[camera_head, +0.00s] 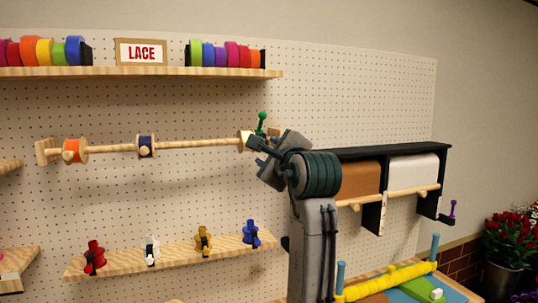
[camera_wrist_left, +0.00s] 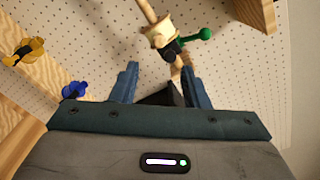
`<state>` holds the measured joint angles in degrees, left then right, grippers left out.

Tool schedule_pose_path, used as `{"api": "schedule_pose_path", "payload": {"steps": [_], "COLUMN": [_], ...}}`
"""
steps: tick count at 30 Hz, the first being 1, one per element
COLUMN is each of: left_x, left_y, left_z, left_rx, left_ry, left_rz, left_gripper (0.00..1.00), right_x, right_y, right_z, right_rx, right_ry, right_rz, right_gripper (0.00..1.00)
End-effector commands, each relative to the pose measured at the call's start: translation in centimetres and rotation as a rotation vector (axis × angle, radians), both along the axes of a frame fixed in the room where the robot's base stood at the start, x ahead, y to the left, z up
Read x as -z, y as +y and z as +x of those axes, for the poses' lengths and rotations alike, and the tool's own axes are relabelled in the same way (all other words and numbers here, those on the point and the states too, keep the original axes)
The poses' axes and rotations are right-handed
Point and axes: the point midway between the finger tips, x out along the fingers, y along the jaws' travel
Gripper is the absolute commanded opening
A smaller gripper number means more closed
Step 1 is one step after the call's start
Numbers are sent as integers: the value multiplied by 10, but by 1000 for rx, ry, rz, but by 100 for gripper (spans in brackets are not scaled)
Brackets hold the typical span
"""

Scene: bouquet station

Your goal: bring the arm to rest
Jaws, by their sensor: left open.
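My left gripper (camera_head: 256,145) is raised in front of the pegboard, at the right end of a wooden rod (camera_head: 200,143). Its arm rises from the bottom of the head view. In the left wrist view the two blue fingers of my left gripper (camera_wrist_left: 160,82) stand apart with nothing gripped between them. A pale spool-like piece (camera_wrist_left: 158,33) on the rod and a green knob (camera_wrist_left: 205,34) lie just beyond the fingertips. The green knob also shows in the head view (camera_head: 262,119), above the gripper. I cannot tell whether the fingers touch the rod. My right gripper is out of view.
The rod carries an orange spool (camera_head: 72,150) and a navy spool (camera_head: 146,146). A lower shelf (camera_head: 180,256) holds several coloured clips. A black roll holder (camera_head: 388,152) is close right of my arm. Red flowers (camera_head: 511,235) stand at the far right.

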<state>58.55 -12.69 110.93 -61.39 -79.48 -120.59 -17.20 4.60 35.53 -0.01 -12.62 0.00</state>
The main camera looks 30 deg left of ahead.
Motion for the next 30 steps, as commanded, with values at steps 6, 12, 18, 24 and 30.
{"api": "schedule_pose_path", "payload": {"steps": [6,12,18,24,30], "left_x": [0,33,149,273,383], "left_y": [0,3,8,8,3], "left_z": [0,6,11,-13,-63], "left_rx": [0,21,78,95,45], "left_ry": [0,-8,-53,-94,-117], "left_rz": [0,-55,-287,-577,-874], "left_gripper": [42,42,42,42,42], "right_x": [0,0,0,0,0], "right_y": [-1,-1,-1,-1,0], "right_z": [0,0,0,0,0], "right_rx": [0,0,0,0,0], "right_ry": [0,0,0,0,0], "right_rz": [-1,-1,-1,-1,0], "right_gripper": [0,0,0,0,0]}}
